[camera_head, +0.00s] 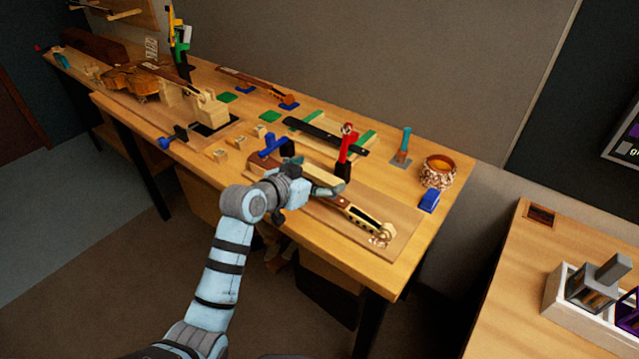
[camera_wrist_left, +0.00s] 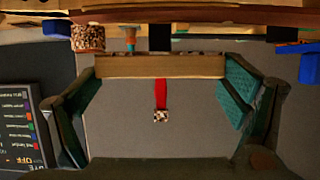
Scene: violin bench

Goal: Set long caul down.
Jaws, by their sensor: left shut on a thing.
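The long caul is a pale wooden bar (camera_wrist_left: 160,66) held crosswise between the two green-padded fingers of my left gripper (camera_wrist_left: 165,88). In the head view my left gripper (camera_head: 322,187) is over the front of the bench, and a pale wooden bar (camera_head: 322,172) shows just behind it. Below and to the right of the gripper lies a violin neck with scroll (camera_head: 358,215). The gripper covers part of the bar and neck. I cannot tell whether the caul touches anything beneath it. My right gripper is not in view.
A red clamp (camera_head: 345,150) stands upright close behind the gripper. A blue clamp (camera_head: 270,146) is to its left. A black bar (camera_head: 325,136) lies across green strips. A speckled pot (camera_head: 438,172) and a blue block (camera_head: 429,201) are at the right end of the bench (camera_head: 405,275).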

